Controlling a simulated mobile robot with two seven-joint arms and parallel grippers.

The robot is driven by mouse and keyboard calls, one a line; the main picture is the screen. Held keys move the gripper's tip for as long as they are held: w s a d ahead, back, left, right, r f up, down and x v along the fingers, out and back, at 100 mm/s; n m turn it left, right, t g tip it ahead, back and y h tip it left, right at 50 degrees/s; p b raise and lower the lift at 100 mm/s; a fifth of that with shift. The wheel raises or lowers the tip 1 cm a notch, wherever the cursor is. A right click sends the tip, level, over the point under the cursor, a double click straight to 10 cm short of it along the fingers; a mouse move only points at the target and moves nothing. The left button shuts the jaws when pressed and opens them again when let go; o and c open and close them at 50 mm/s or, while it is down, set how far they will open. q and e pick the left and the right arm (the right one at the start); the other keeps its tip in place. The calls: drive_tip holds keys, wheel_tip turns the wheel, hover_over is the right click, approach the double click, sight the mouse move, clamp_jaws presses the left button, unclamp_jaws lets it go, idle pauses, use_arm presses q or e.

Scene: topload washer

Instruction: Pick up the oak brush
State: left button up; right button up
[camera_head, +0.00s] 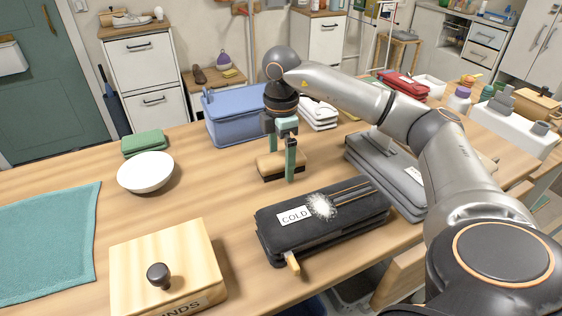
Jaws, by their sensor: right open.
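The oak brush (266,166) appears to be the small light-wood block with a dark underside on the table, left of the middle. My right gripper (287,146) points down over it with its jaws open. One teal finger passes in front of the block's near side; the other is mostly hidden behind it, so I cannot tell whether either touches the wood. My left gripper is not in view.
A blue bin (228,120) stands behind the brush. A dark folded stack labelled COLD (290,232) lies in front, and a grey folded stack (385,172) lies to the right. A white bowl (146,171) and a knobbed wooden box (190,262) are to the left.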

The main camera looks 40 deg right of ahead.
drive_tip(key=shift+c, duration=0.4)
drive_tip(key=c, duration=1.4)
